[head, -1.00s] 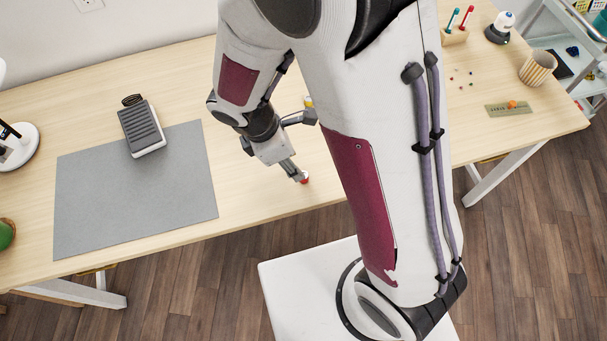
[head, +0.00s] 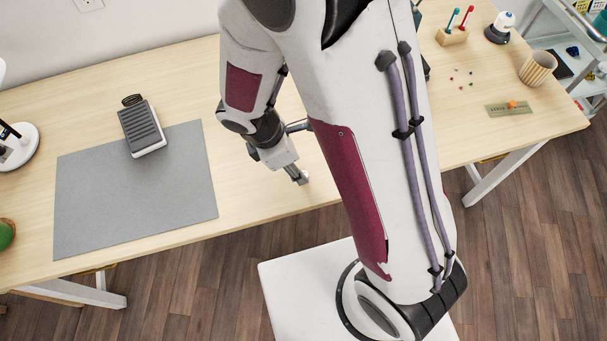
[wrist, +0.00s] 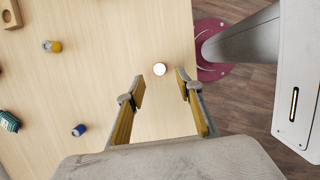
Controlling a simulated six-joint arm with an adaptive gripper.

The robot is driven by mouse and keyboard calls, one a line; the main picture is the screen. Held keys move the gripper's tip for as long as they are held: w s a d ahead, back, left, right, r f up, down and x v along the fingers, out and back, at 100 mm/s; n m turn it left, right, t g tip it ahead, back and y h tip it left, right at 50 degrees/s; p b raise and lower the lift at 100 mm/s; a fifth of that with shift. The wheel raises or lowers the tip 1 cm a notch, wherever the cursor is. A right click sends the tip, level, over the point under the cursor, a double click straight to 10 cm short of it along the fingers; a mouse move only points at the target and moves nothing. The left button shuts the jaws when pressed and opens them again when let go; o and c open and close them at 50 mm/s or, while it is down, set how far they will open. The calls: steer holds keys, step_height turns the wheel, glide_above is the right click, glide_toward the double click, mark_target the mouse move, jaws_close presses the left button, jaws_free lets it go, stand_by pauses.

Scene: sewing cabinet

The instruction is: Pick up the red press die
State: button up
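A small round piece (wrist: 159,69) with a pale top and a thin reddish-brown rim stands on the table in the wrist view; I take it to be the red press die. My gripper (wrist: 160,86) is open, with one finger on each side of the line to the piece. The piece shows just beyond the fingertips, centred between them, with nothing gripped. In the head view my gripper (head: 303,179) points down near the table's front edge, and its fingers hide most or all of the piece.
A yellow piece (wrist: 53,46), a blue piece (wrist: 79,130) and a green object (wrist: 9,121) lie left in the wrist view. A grey mat (head: 135,195) and a black pedal (head: 142,128) are left in the head view. The table's front edge is close to my gripper.

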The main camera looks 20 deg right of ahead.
steer(key=shift+x, duration=2.55)
jaws_close()
